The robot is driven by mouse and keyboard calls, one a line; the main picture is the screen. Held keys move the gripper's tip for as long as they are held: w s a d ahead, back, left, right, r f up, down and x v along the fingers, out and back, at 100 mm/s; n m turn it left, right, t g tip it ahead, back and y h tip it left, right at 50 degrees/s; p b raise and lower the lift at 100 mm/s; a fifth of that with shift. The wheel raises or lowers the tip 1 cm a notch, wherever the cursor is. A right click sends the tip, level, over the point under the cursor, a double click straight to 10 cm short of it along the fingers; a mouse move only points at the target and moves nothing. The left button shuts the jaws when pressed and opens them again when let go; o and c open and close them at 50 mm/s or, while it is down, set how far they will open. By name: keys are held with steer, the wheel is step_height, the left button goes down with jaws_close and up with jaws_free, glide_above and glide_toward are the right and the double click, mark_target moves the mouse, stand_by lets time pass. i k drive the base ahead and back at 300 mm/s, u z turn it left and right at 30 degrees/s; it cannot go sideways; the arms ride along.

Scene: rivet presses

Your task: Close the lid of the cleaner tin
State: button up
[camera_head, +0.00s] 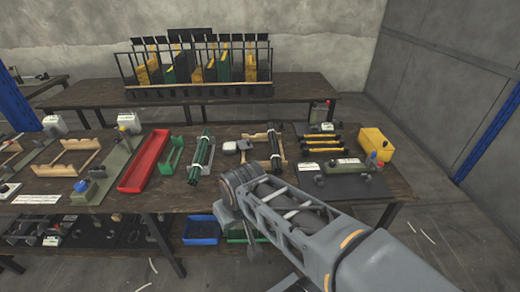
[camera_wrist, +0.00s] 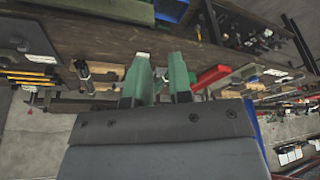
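I cannot make out the cleaner tin or its lid for certain. A small pale container (camera_head: 236,147) stands on the workbench just behind my wrist in the head view; whether it is the tin is unclear. In the wrist view my gripper (camera_wrist: 161,82) shows two green fingers with a gap between them, and nothing is seen held there. In the head view my arm reaches in from the lower right to the bench's front edge, and its links hide part of the bench.
On the workbench (camera_head: 405,188) are a red tray (camera_head: 145,162), a bundle of green rods (camera_head: 200,155), a dark bundle on a wooden cradle (camera_head: 274,148) and a yellow container (camera_head: 376,143). A black rack (camera_head: 200,92) stands behind. A blue bin (camera_head: 201,230) sits below.

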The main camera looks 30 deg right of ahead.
mark_target(245, 144)
steer(key=z, duration=0.3)
steer(key=i, duration=0.9)
steer(key=u, duration=0.15)
